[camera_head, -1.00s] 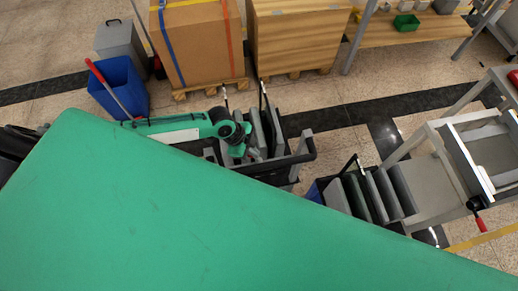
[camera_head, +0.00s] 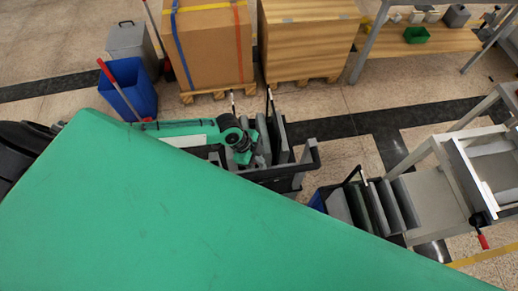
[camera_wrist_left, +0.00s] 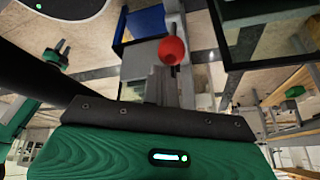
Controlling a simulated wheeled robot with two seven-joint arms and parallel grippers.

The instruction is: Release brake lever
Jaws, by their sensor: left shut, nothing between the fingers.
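A round red knob (camera_wrist_left: 171,50) shows in the left wrist view, just beyond the fingertips of my left gripper (camera_wrist_left: 160,78). I cannot tell whether the fingers touch it, nor surely whether it belongs to the brake lever. The fingers are shut with nothing between them. In the head view my left gripper (camera_head: 246,160) is low over a black cart (camera_head: 312,160) with upright grey panels; the knob cannot be made out there. A lever with a red grip (camera_head: 482,240) shows at the right on a grey frame. My right gripper is not in view.
A second cart with grey panels (camera_head: 385,205) stands right of the first. A blue bin (camera_head: 130,90), a grey bin (camera_head: 130,42) and palletised boxes (camera_head: 210,45) stand behind. A large green surface in the foreground hides the lower left. Floor is clear between the carts and boxes.

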